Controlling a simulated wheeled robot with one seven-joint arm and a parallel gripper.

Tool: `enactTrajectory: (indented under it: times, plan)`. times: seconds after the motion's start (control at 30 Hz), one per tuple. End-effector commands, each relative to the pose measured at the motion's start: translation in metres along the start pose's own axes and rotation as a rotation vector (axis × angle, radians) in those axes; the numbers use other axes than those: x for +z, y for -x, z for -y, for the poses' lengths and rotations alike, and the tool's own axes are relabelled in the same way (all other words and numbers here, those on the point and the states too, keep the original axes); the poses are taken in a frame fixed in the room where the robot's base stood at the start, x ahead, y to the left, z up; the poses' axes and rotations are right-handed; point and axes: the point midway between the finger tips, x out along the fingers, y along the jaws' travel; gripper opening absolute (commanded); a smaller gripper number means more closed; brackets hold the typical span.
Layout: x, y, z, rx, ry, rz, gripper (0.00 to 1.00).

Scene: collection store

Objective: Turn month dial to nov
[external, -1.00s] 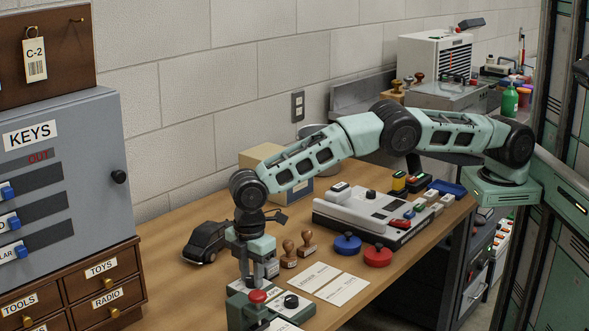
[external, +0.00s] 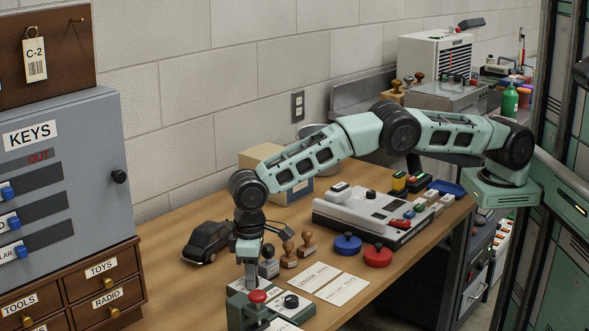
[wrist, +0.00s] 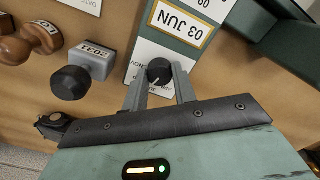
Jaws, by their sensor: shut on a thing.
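The month dial (wrist: 160,70) is a small black round knob on a white panel with small month lettering around it, mostly too small to read. My gripper (wrist: 159,76) is shut on the dial, one finger on each side. A white pointer mark shows on the knob. The date window (wrist: 180,23) above it in the wrist view reads 03 JUN, upside down. In the external view my gripper (external: 250,278) points straight down at the green date stand (external: 237,310) and hides the dial there.
A red knob (external: 258,296) and another black knob (external: 291,301) are close to the gripper. A grey block marked 2031 (wrist: 97,60) and wooden stamps (external: 307,245) stand nearby. Cards (external: 343,289) lie to the right. A toy car (external: 207,241) is behind.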

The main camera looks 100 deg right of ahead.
Motion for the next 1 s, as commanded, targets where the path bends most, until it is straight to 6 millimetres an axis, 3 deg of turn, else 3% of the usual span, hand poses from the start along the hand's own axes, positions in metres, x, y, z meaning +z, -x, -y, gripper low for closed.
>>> enactTrajectory:
  times: [1.0]
  plan:
    - [-0.0008,0.0015,0.0004,-0.002,-0.903,-0.003,0.04]
